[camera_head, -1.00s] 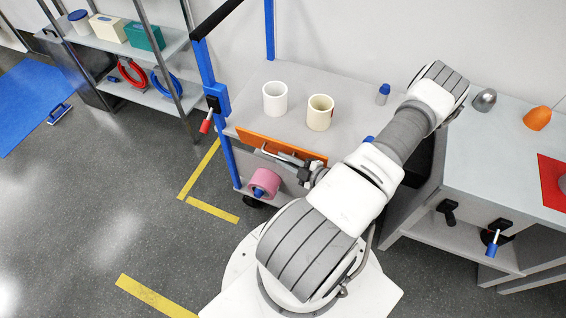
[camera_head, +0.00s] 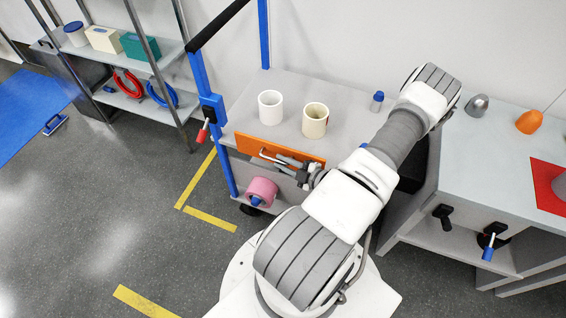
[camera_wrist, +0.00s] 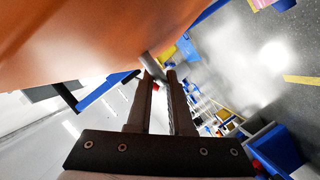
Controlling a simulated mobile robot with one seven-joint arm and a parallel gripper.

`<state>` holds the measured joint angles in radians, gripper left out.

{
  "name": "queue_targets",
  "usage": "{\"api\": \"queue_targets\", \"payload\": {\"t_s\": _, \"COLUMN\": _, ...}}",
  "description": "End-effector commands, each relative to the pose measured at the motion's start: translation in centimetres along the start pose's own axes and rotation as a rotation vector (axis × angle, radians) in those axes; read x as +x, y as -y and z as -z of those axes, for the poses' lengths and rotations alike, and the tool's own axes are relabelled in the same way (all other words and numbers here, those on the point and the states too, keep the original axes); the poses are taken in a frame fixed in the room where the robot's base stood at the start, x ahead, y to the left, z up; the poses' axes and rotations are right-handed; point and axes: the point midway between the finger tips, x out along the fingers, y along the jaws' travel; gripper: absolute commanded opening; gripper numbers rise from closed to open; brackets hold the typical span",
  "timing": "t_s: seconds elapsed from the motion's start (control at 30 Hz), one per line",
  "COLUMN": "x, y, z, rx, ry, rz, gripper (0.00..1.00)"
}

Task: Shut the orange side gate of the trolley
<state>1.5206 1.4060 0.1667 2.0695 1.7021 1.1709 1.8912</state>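The orange side gate (camera_head: 270,146) is a long narrow panel along the front edge of the trolley's grey top (camera_head: 279,87). It carries a grey bar handle (camera_head: 267,155) on its outer face. My gripper (camera_head: 294,166) is at this handle, in front of the gate. In the wrist view the orange gate (camera_wrist: 90,40) fills the upper left. There the two dark fingers of my gripper (camera_wrist: 160,75) are close together, with the grey handle bar (camera_wrist: 150,66) between their tips.
A white mug (camera_head: 270,107) and a cream mug (camera_head: 315,121) stand on the trolley top behind the gate. A pink roll (camera_head: 262,189) lies on the lower shelf. A blue post (camera_head: 200,75) with a red-handled lever (camera_head: 202,135) stands left. A bench (camera_head: 500,150) is right.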

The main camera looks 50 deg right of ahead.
Motion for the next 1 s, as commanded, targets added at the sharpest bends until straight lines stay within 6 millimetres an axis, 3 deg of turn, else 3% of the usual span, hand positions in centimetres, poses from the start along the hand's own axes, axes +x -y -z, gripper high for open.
{"api": "queue_targets", "payload": {"t_s": 0.63, "x": -0.7, "y": -0.2, "z": -0.1, "rx": -0.002, "ry": 0.002, "rz": -0.003, "gripper": 0.27}}
{"api": "queue_targets", "payload": {"t_s": 0.77, "x": -2.8, "y": -0.2, "z": -0.1, "rx": -0.001, "ry": 0.005, "rz": -0.003, "gripper": 0.27}}
{"api": "queue_targets", "payload": {"t_s": 1.0, "x": -8.7, "y": -0.2, "z": -0.1, "rx": -0.002, "ry": 0.006, "rz": -0.003, "gripper": 0.27}}
